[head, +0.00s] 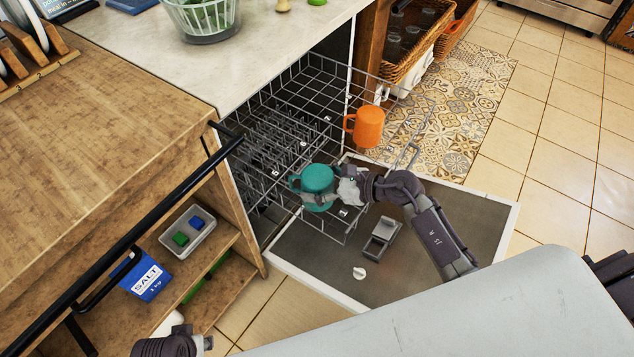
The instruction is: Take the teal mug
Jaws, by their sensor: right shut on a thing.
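The teal mug (317,180) is at the near corner of the pulled-out dishwasher rack (338,232), with its handle pointing left. My right gripper (340,184) reaches in from the right and is shut on the mug's right side. Its fingertips are small here and partly hidden against the mug. Whether the mug touches the rack wires is not clear. A dark part of my left arm shows at the bottom left edge, but its fingers do not show.
An orange mug (369,127) is at the rack's right side. The dishwasher door (330,270) lies open beneath. A counter (280,45) with a glass bowl (203,15) stands behind. Shelves at left hold a salt box (146,279) and a small tray (187,231). Tiled floor is clear at right.

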